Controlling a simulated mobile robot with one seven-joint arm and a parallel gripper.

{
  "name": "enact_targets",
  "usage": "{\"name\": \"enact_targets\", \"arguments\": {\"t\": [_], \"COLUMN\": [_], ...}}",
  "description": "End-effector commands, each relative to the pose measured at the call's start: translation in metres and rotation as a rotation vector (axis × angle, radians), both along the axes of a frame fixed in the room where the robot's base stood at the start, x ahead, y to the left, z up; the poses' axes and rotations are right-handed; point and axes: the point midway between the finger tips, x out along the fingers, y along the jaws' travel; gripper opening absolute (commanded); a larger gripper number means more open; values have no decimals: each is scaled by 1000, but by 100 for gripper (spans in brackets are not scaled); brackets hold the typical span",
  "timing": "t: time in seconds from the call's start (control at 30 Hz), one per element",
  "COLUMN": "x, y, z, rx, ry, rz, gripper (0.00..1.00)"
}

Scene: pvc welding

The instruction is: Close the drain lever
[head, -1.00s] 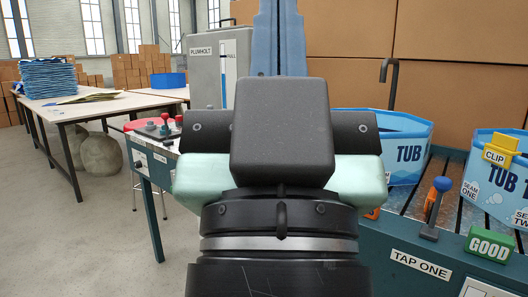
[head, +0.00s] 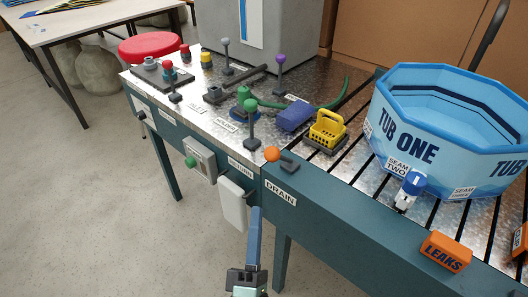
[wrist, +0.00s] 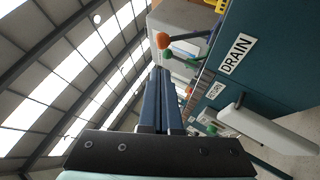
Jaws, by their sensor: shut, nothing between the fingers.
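The drain lever (head: 272,154) has an orange ball knob on a short dark handle. It sits at the table's front edge, above the DRAIN label (head: 280,195). Its handle leans left from a dark base. Its orange knob also shows in the wrist view (wrist: 163,41), beyond the fingertips. My gripper (head: 255,210) is at the lower middle of the head view, in front of the table edge and below the lever, apart from it. In the wrist view, the blue fingers (wrist: 158,72) are together and empty.
A green-knobbed lever (head: 250,105) stands left of the drain lever. A white box (head: 233,203) hangs on the table's front near my fingers. Floor at left is open.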

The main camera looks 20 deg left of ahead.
Motion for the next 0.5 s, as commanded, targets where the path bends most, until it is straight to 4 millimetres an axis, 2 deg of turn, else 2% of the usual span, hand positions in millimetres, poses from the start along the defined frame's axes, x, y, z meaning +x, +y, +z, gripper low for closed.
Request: {"name": "enact_targets", "arguments": {"t": [0.03, 0.1, 0.2, 0.37, 0.5], "x": [-14, -27, -34, -20, 5], "y": [4, 7, 10, 15, 24], "z": [-10, -21, -27, -20, -6], "rx": [-50, -100, -136, -142, -140], "ry": [3, -9, -19, -25, -28], "rz": [-14, -29, -41, -44, -42], "gripper": [0, 0, 0, 0, 0]}}
